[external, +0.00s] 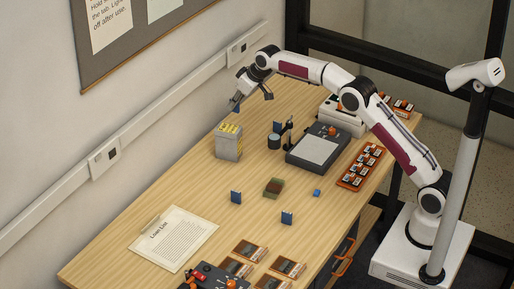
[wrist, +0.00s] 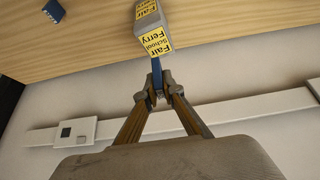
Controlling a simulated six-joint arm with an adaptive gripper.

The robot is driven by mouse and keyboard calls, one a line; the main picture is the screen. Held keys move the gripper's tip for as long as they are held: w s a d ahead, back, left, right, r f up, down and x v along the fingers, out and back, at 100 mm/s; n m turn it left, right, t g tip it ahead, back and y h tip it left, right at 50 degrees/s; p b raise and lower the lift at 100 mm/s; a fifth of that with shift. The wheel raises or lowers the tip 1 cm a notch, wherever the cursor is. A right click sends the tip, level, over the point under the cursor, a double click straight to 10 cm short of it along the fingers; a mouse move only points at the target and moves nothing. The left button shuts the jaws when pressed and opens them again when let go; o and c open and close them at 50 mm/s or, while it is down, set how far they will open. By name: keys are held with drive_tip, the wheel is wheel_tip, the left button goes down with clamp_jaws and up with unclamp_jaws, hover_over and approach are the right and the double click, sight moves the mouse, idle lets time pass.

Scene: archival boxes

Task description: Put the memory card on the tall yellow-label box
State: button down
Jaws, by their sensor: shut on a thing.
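A blue memory card (wrist: 157,72) is pinched between the fingertips of my gripper (wrist: 157,93), which is shut on it. In the external view the card (external: 236,107) hangs below my gripper (external: 240,97), above the table. The tall grey box with yellow labels (external: 229,149) stands upright on the table below the held card. In the wrist view its yellow-labelled end (wrist: 155,42) is just beyond the card's tip. I cannot tell for sure whether card and box touch; in the external view they look apart.
Other blue pieces stand on the table, such as one in front (external: 236,197) and one further right (external: 287,217). The wall rail (external: 110,153) runs behind the table.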

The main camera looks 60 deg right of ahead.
sight(229, 128)
drive_tip(key=shift+f, duration=2)
drive_tip(key=shift+f, duration=2)
drive_tip(key=shift+f, duration=0.1)
drive_tip(key=c, duration=2.2)
unclamp_jaws()
